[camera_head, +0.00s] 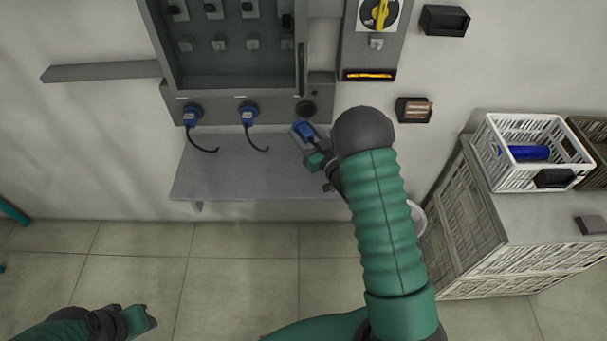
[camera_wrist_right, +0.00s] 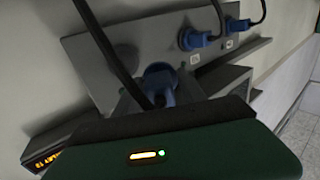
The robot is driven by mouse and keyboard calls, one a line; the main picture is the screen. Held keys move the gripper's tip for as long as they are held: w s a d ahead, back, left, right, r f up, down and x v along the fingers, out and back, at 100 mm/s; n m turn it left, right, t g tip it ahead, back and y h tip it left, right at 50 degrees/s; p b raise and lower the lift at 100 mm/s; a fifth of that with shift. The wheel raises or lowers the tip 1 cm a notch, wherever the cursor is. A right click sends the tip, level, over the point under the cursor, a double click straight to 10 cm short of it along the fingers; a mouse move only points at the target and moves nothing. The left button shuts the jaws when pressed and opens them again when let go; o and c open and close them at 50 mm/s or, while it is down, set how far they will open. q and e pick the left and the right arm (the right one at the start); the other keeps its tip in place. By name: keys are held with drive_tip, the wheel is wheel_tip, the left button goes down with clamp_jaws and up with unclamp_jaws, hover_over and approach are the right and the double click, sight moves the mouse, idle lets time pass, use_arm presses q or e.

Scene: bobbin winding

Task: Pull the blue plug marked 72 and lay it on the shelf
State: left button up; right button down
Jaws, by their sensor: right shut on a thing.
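A blue plug (camera_head: 303,130) is in my right gripper (camera_head: 312,146), just below a dark round socket (camera_head: 306,108) at the right end of the panel's lower strip. The plug also shows in the right wrist view (camera_wrist_right: 158,78), with its dark cable. My right gripper is shut on it, above the right part of the grey shelf (camera_head: 225,183). No number is readable on the plug. My left gripper (camera_head: 148,318) is at the lower left, well away from the panel; its jaws are too small to judge.
Two other blue plugs (camera_head: 191,115) (camera_head: 248,112) sit in the panel with hanging cables. The shelf's left and middle are clear. A white crate (camera_head: 490,150) with a blue cylinder (camera_head: 528,153) stands at the right. A narrow ledge (camera_head: 100,71) juts out at the upper left.

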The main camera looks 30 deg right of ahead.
sight(304, 175)
drive_tip(key=shift+f+b, duration=6.95)
drive_tip(key=shift+f, duration=1.55)
drive_tip(key=c, duration=0.6)
unclamp_jaws()
drive_tip(key=o, duration=0.5)
drive_tip(key=r+p, duration=0.4)
drive_tip(key=r, duration=0.1)
drive_tip(key=s+r+p, duration=0.1)
drive_tip(key=r+p, duration=0.1)
drive_tip(key=shift+a+r, duration=0.25)
drive_tip(key=shift+a, duration=0.05)
drive_tip(key=shift+s+a, duration=1.05)
drive_tip(key=shift+s, duration=0.65)
drive_tip(key=shift+s+a, duration=1.05)
drive_tip(key=shift+s, duration=0.6)
drive_tip(key=shift+s+a, duration=1.05)
drive_tip(key=shift+s, duration=0.65)
